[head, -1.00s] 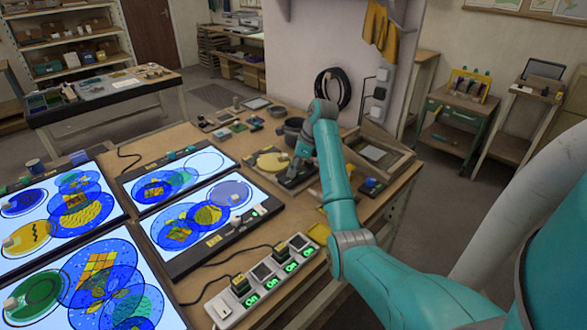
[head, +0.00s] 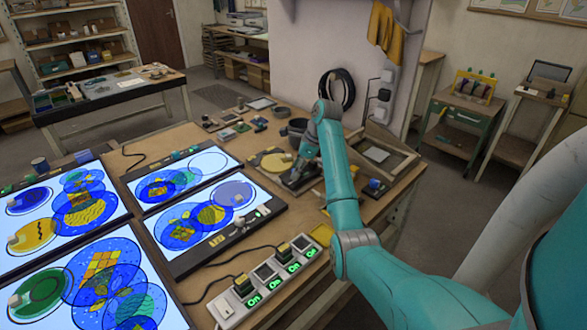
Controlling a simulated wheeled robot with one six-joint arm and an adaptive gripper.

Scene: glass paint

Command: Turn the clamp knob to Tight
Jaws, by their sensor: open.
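My gripper (head: 297,178) points down over a dark fixture (head: 306,186) on the right part of the wooden bench. The gripper is open, but its fingertips are small and dark here. A round yellow disc (head: 272,161) lies just left of the gripper. A small dark block with a blue knob-like top (head: 375,185) stands to the right of my arm. I cannot tell which part is the clamp knob, and no Tight marking is readable. My gripper and wrist may hide it.
Lit panels with blue painted glass (head: 205,212) fill the left of the bench. A power strip (head: 268,278) with several "On" labels lies in front. A dark pot (head: 296,129) and a wooden frame (head: 405,160) stand behind and right of my arm.

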